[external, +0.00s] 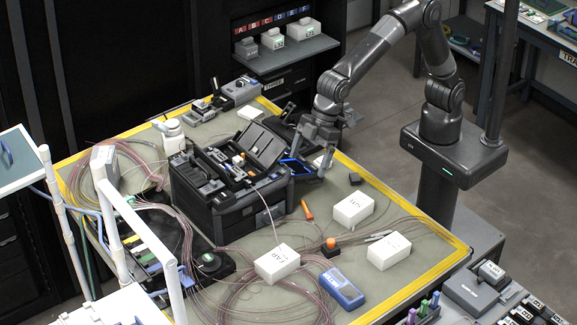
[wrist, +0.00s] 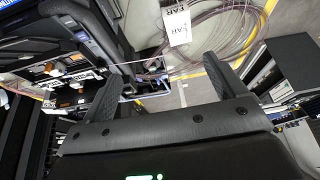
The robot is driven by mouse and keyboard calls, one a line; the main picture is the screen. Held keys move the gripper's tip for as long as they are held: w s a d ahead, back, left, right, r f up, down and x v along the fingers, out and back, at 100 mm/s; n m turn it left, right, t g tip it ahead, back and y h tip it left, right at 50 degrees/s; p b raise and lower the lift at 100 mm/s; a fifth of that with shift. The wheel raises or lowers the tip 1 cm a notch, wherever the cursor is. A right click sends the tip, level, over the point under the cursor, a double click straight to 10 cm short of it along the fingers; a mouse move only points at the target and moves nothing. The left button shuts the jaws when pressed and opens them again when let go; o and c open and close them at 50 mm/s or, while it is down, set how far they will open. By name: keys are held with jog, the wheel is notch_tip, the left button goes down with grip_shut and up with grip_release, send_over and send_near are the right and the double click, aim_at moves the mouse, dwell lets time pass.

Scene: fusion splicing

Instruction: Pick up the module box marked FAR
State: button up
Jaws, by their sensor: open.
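A white module box (external: 278,263) sits at the front middle of the work table; its printed label appears to read FAR. In the wrist view a white box (wrist: 179,27) with a similar label shows at the top, beyond my fingertips. My gripper (external: 312,160) is open and empty, above the right side of the black splicer case and well behind that box. Its two fingers (wrist: 163,70) are spread apart in the wrist view, with no box between them.
Two more white boxes stand to the right, one farther back (external: 353,209) and one nearer the edge (external: 389,251). A black splicer case (external: 235,200) with open lid fills the middle. A blue device (external: 342,289), an orange-topped item (external: 331,245) and loose fiber coils lie around the boxes.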

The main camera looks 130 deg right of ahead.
send_near(278, 257)
jog(key=x, duration=0.5)
jog(key=shift+w, duration=0.35)
jog(key=shift+s+x, duration=0.15)
jog(key=shift+x, duration=1.25)
jog(key=shift+s+x, duration=0.1)
jog(key=shift+x, duration=1.25)
jog(key=shift+a+f, duration=0.1)
jog(key=shift+f, duration=0.2)
jog(key=shift+c, duration=0.2)
jog(key=c, duration=1)
